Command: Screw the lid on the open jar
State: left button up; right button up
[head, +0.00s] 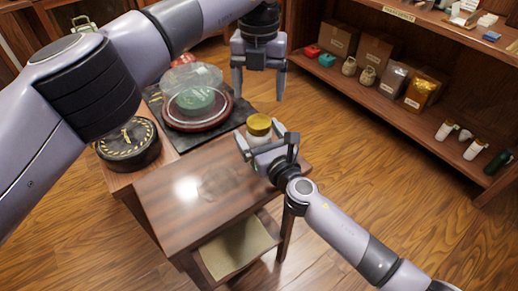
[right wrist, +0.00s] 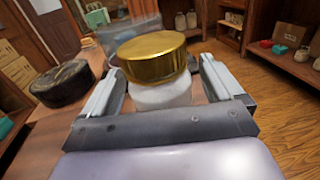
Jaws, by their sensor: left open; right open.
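A white jar (right wrist: 162,95) stands near the table's far right edge, with a gold lid (right wrist: 152,56) resting on its mouth. I cannot tell how tight the lid is. In the head view the gold lid (head: 259,124) hides much of the jar. My right gripper (head: 259,131) is open, with one finger on each side of the jar; contact is not clear. My left gripper (head: 259,92) is open and empty, pointing down above and beyond the lid.
On the table, a dark mat holds a round reddish tray (head: 197,123) with a clear cover over a green item. A dark round tea cake (head: 128,141) lies at the left. The front tabletop (head: 210,190) is bare. Shelves (head: 440,131) stand at the right.

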aim_at(259, 121)
grip_shut()
dwell(0.3)
pick_arm(q)
jog(key=shift+f, duration=4.05)
